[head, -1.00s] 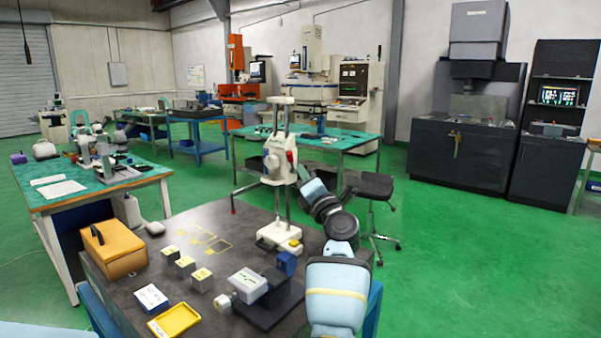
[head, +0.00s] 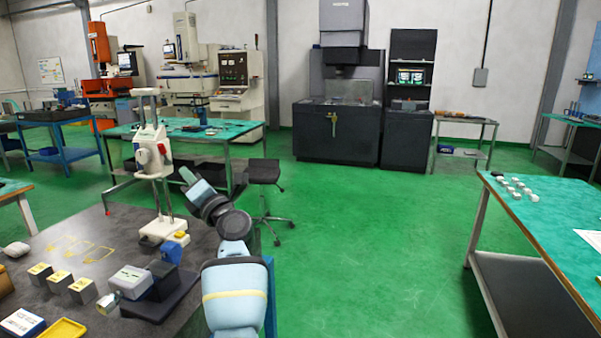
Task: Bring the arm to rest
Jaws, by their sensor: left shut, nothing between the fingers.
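My left arm rises from the bottom of the head view, left of the middle, beside the right edge of the dark worktable (head: 110,225). Its light blue forearm leads up to a dark wrist. My left gripper (head: 188,176) is small at the arm's far end, pointing up and left, shut with nothing held. In the picture it lies just right of a white column stand (head: 152,150); I cannot tell the gap between them. My right gripper is out of view.
On the dark table are several small yellow-topped blocks (head: 60,282), a yellow tray (head: 62,330) and a fixture with a white-topped block (head: 131,280). A black stool (head: 263,172) stands behind the arm. A green-topped table (head: 550,212) is at the right. Green floor between is clear.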

